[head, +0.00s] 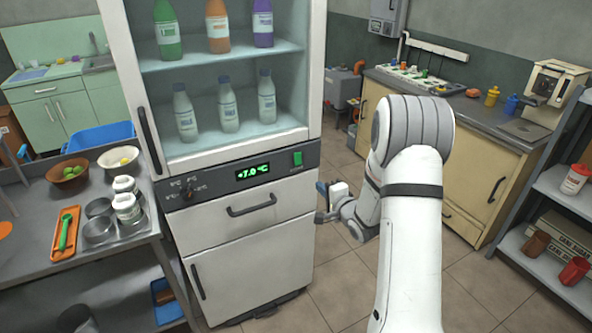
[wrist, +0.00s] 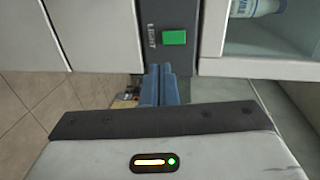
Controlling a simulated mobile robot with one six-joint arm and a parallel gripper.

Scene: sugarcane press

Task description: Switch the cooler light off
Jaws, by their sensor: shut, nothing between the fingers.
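The cooler (head: 227,204) is a tall white cabinet with a dark control panel (head: 220,180) across its front. A green light switch (head: 298,158) is at the panel's right end. In the wrist view the green switch (wrist: 174,37) is next to the word LIGHT. My gripper (head: 320,187) is to the right of and below the switch in the head view. In the wrist view my gripper (wrist: 160,68) has its blue fingers shut together, with tips just short of the switch in the picture. I cannot tell whether they touch the panel.
A drawer handle (head: 251,205) sticks out below. Bottles stand on the cooler's shelves. A metal table (head: 93,247) is at left; a shelf rack (head: 545,262) is at right. Some floor is clear.

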